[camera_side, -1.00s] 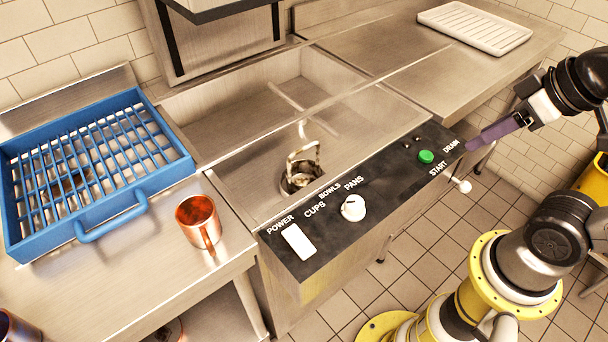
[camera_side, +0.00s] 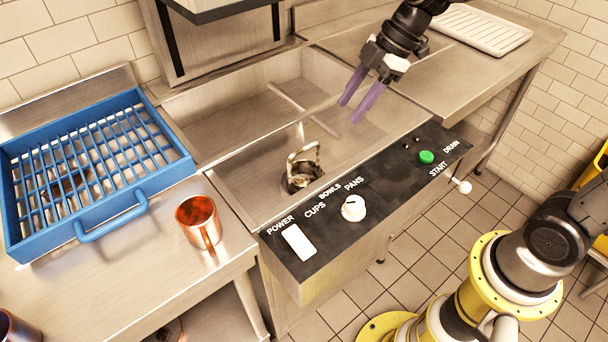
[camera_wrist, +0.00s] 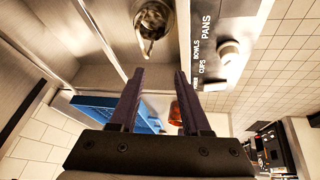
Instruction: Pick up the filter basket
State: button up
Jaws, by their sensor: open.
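The filter basket (camera_side: 303,167) sits in the round well at the front of the machine's basin, behind the control panel, with its metal loop handle standing up. It also shows at the top of the wrist view (camera_wrist: 153,22), beyond the fingertips. My gripper (camera_side: 356,102) is above the basin, up and to the right of the basket in the side view. Its two purple fingers are apart with nothing between them, clear of the basket. In the wrist view the open fingers (camera_wrist: 158,72) point toward the basket side of the machine. The lower part of the basket is hidden in the well.
A copper mug (camera_side: 198,222) stands on the left counter beside a blue rack (camera_side: 138,208). The control panel (camera_side: 385,190) with a white knob (camera_side: 354,208) and green button (camera_side: 426,157) runs along the front. A white tray (camera_side: 505,40) lies on the right counter.

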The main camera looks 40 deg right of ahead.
aim_at(304, 148)
jog(key=w+a+f+n, duration=0.1)
jog(key=w+f, duration=0.1)
jog(key=f, duration=0.2)
jog(key=w+a+f+n, duration=0.1)
jog(key=w+a+f, duration=0.1)
jog(key=w+f, duration=0.1)
jog(key=w+a+f+n+y, duration=0.1)
jog(key=w+a+f+n, duration=0.1)
jog(key=f, duration=0.3)
jog(key=shift+w+f, duration=0.15)
jog(key=shift+f, duration=0.1)
jog(key=shift+x, duration=2.8)
jog(key=shift+d+f, duration=0.1)
jog(key=shift+d, duration=0.1)
grip_shut()
